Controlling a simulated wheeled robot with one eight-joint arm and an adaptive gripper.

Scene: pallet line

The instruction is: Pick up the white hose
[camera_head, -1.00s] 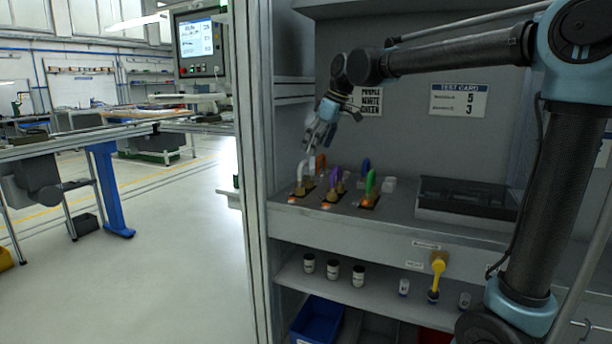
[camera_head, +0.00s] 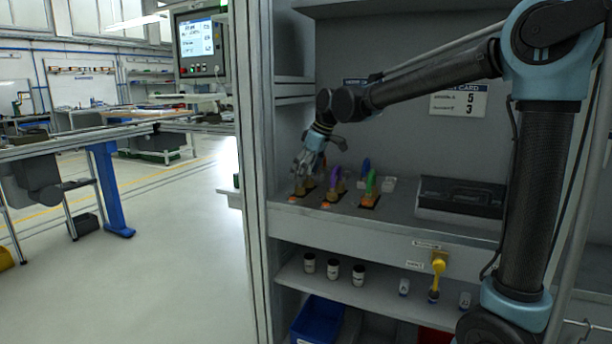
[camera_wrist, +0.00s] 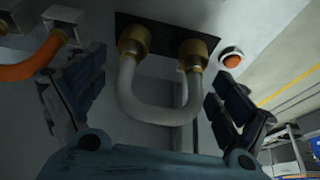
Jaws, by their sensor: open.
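The white hose (camera_wrist: 157,114) is a U-shaped loop on two brass fittings on a dark plate in the wrist view. My gripper (camera_wrist: 150,105) is open, with one finger on each side of the loop. The left finger stands clear of the hose and the right finger is close to it; I cannot tell whether it touches. In the head view my gripper (camera_head: 301,172) is low over the front left of the shelf and mostly hides the white hose.
An orange hose (camera_wrist: 30,66) runs just left of the white one in the wrist view. Purple (camera_head: 334,184) and green (camera_head: 371,184) hoses stand to the right on the shelf. A dark case (camera_head: 460,200) lies farther right. An orange round light (camera_wrist: 232,60) sits beside the dark plate.

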